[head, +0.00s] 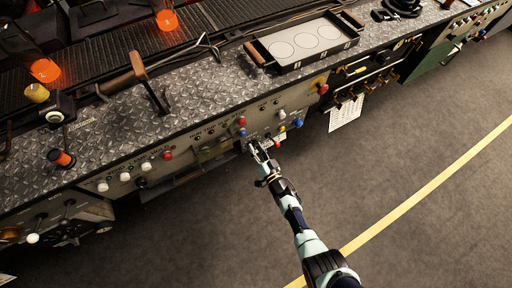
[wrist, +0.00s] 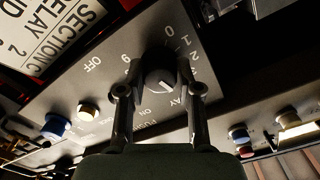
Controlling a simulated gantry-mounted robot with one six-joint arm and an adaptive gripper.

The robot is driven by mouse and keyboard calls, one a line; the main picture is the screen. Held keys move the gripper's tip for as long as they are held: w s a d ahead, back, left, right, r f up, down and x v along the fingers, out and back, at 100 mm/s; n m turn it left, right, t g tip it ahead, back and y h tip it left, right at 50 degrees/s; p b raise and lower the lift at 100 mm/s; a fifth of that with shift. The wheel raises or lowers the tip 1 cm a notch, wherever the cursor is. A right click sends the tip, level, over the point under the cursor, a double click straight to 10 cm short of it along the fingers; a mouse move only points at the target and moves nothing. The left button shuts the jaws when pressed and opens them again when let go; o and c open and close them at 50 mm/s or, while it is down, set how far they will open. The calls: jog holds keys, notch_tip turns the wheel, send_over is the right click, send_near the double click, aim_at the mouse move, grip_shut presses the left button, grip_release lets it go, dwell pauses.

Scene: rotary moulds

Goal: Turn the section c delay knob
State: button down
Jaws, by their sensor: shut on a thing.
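The delay knob (wrist: 161,80) is a dark round knob with a pale pointer line, on a grey panel (wrist: 85,75) with printed numbers around it. An upside-down label (wrist: 60,30) above it reads "SECTION C DELAY 2". My gripper (wrist: 160,90) has one finger on each side of the knob and is shut on it. In the head view my gripper (head: 254,147) is against the front control panel (head: 215,138), and the knob is hidden behind it.
Blue (wrist: 55,126) and white (wrist: 87,111) buttons sit left of the knob. More coloured buttons (head: 297,123) line the machine front. A tray (head: 303,43) with round shapes rests on the metal ledge above. The floor (head: 400,140) in front is clear.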

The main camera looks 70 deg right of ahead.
jog(key=c, duration=0.8)
grip_release()
jog(key=shift+s, duration=0.1)
jog(key=v, duration=1.2)
